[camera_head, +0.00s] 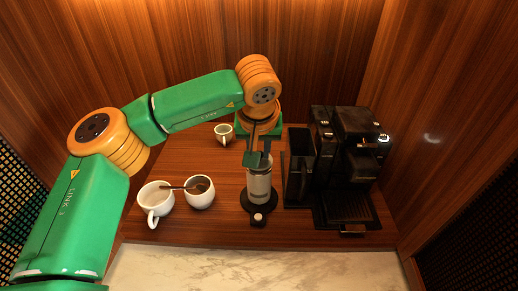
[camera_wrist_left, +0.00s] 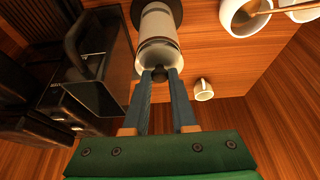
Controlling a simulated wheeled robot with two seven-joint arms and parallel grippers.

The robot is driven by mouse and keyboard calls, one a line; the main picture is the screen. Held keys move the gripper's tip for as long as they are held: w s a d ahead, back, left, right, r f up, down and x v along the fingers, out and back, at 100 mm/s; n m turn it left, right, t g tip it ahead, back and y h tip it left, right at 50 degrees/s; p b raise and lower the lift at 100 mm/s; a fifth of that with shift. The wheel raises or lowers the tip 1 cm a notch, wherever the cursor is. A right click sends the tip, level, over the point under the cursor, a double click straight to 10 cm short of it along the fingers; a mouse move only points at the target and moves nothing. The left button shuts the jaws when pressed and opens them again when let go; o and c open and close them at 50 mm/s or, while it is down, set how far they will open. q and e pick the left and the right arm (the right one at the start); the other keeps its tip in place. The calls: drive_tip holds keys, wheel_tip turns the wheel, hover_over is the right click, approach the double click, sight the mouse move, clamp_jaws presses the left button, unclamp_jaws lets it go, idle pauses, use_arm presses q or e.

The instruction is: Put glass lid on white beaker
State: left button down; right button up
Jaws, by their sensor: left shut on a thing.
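The white beaker (camera_head: 258,186) stands upright on a round black base on the counter; it also shows in the left wrist view (camera_wrist_left: 158,25). My left gripper (camera_head: 259,158) is directly above the beaker, pointing down. In the left wrist view my left gripper (camera_wrist_left: 160,80) is shut on the dark knob of the glass lid (camera_wrist_left: 158,52). The clear lid lies between the fingertips and the beaker, over its top. I cannot tell whether the lid touches the rim. My right gripper is not in view.
A black coffee machine (camera_head: 347,155) and a dark clear container (camera_head: 298,170) stand close to the right of the beaker. A white mug (camera_head: 154,201) and a white cup (camera_head: 200,197) with a spoon stand to the left. A small cup (camera_head: 223,132) stands behind.

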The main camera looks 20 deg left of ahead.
use_arm(q)
drive_tip(key=shift+s+f, duration=0.1)
drive_tip(key=shift+f, duration=0.35)
idle(1.2)
drive_tip(key=shift+c, duration=0.8)
unclamp_jaws()
wheel_tip(320, 180, up, 7)
drive_tip(key=p, duration=0.6)
drive_tip(key=shift+r, duration=0.15)
